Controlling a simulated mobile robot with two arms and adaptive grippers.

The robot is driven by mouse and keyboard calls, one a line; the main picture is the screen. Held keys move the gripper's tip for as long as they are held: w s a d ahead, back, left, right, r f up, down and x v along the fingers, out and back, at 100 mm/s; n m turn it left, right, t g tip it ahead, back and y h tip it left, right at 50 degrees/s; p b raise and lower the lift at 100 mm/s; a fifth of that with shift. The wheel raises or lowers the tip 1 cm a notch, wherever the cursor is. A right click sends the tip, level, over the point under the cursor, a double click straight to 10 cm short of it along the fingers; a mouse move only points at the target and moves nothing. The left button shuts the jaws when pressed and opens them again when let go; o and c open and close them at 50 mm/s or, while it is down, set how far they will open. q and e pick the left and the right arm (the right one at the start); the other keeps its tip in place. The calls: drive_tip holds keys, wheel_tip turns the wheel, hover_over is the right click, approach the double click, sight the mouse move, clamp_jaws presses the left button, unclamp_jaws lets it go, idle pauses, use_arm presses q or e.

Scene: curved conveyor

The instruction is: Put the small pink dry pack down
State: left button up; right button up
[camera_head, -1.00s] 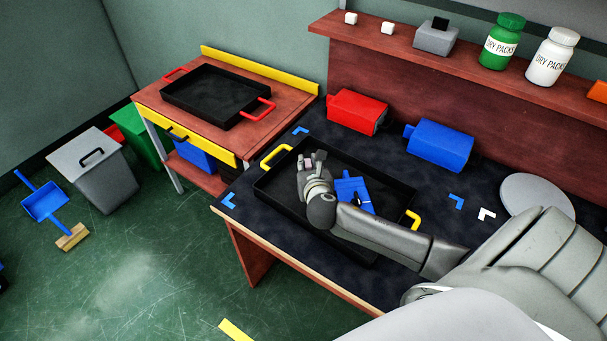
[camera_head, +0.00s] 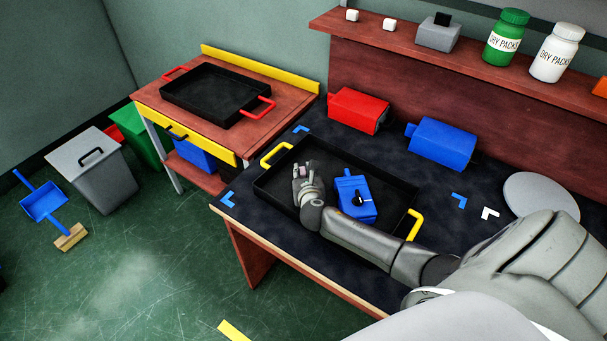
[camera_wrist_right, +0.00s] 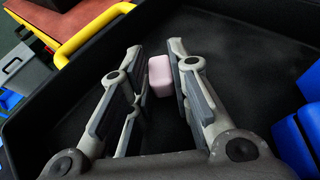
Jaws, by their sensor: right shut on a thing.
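The small pink dry pack (camera_wrist_right: 160,76) is between the fingertips of my right gripper (camera_wrist_right: 158,80) in the right wrist view. My right gripper is shut on it. In the head view my right gripper (camera_head: 304,170) is over the left part of the black tray with yellow handles (camera_head: 397,231). The black tray floor shows beneath the pack in the wrist view; I cannot tell whether the pack touches it. My left gripper is not in view.
A blue box with a black knob (camera_head: 350,186) lies in the tray, just right of my gripper. A red box (camera_head: 354,109) and another blue box (camera_head: 440,144) stand behind the tray. A second black tray with red handles (camera_head: 217,94) is on the side table.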

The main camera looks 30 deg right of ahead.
drive_tip(key=shift+o, duration=1.4)
drive_tip(key=shift+f, duration=0.15)
drive_tip(key=o, duration=0.5)
drive_tip(key=shift+s+r, duration=0.1)
drive_tip(key=shift+r, duration=0.15)
drive_tip(key=p+v, duration=0.1)
drive_tip(key=v, duration=1.1)
drive_tip(key=shift+f, duration=0.15)
